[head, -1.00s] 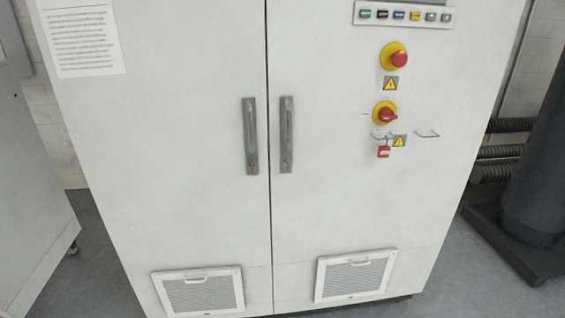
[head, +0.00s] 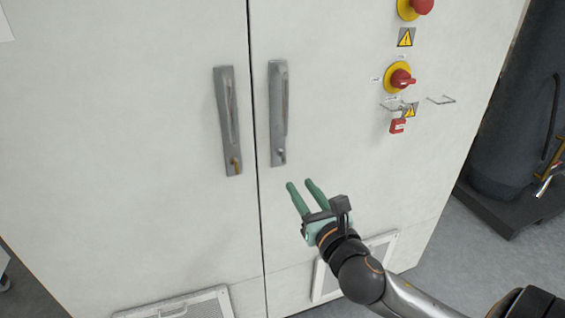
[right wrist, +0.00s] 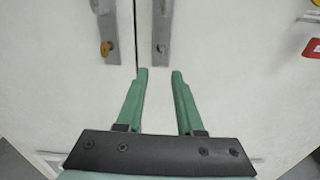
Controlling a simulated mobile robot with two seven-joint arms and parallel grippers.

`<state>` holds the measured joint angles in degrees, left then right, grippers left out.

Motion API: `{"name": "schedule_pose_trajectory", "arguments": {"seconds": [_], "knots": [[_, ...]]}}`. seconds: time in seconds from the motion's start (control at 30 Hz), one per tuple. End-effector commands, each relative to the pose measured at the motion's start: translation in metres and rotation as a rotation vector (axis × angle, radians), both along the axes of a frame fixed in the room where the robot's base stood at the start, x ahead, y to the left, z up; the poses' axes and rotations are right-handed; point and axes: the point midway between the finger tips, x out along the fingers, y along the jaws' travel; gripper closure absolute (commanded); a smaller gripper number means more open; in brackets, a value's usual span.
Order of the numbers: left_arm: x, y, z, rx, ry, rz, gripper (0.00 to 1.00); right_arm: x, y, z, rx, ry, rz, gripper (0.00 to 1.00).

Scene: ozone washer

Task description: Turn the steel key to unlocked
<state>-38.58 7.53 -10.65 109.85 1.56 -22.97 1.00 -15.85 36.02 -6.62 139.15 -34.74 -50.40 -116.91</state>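The small steel key (head: 281,156) sits at the lower end of the right door's grey handle (head: 279,100). It also shows in the right wrist view (right wrist: 161,48), just beyond my fingertips. It is too small to tell which way it is turned. My right gripper (head: 299,183) has green fingers spread apart with nothing between them. It is below and slightly right of the steel key, pointing up toward it, apart from it. In the right wrist view the gap between the fingertips (right wrist: 160,71) lines up below the key. My left gripper is not in view.
A brass key (head: 235,165) sits on the left door's handle (head: 227,110). A red rotary switch (head: 401,78), a wire hook and a red padlock (head: 398,126) are on the right door. Vent grilles are low down. The door face around the steel key is clear.

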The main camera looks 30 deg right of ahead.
Motion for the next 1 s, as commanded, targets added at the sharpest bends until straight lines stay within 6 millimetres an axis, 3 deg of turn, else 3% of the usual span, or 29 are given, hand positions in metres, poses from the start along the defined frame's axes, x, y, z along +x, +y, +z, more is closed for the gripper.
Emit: {"name": "schedule_pose_trajectory", "arguments": {"seconds": [0.23, 0.7, 1.0], "knots": [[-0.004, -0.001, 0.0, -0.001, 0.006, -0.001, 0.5, 0.016, -0.005, 0.008, -0.053, -0.009, -0.007, 0.64], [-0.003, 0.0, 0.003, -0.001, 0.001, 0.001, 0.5, 0.096, -0.024, 0.007, -0.046, -0.007, -0.006, 0.64], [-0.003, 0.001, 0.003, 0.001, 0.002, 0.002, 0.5, 0.12, -0.03, 0.006, -0.046, -0.006, -0.004, 0.64]]}}
